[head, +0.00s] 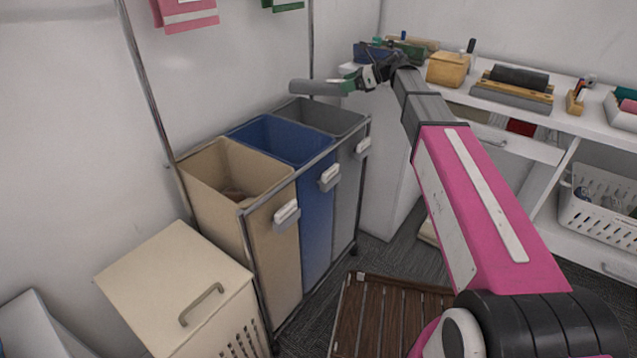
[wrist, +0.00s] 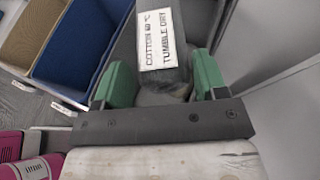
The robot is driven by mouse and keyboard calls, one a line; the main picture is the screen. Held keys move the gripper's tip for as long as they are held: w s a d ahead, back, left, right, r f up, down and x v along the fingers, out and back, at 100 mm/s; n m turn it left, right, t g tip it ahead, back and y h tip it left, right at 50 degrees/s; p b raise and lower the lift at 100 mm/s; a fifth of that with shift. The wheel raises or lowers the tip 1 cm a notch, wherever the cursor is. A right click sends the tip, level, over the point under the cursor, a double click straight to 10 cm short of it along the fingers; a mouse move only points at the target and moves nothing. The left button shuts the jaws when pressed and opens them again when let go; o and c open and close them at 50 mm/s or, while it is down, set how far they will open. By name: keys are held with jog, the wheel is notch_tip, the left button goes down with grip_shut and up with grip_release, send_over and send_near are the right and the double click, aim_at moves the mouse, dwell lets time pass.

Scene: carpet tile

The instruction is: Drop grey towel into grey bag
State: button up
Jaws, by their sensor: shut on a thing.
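My gripper (head: 351,84) is shut on the grey towel (head: 318,88), a rolled grey cylinder held out to the left of the fingers in the head view. In the wrist view the towel (wrist: 199,30) lies between the green fingertips of my gripper (wrist: 158,85) and bears a white label about cotton and tumble drying. The grey bag (head: 345,124) is the rearmost of three bags in a metal-framed sorter. The towel is above the grey bag's open top, near its back edge in the head view. The bag's floor is hidden.
A blue bag (head: 310,149) and a beige bag (head: 215,175) stand beside the grey one. A lidded beige hamper (head: 165,275) is in front. A counter (head: 545,115) with boxes and tools is at the right. A slatted wooden mat (head: 385,315) lies on the floor.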

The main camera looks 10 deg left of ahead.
jog(key=shift+f, duration=1.55)
jog(key=o, duration=1)
jog(key=shift+o, duration=0.2)
jog(key=v, duration=1)
jog(key=shift+d, duration=0.35)
jog(key=shift+r, duration=0.1)
jog(key=shift+s, duration=0.1)
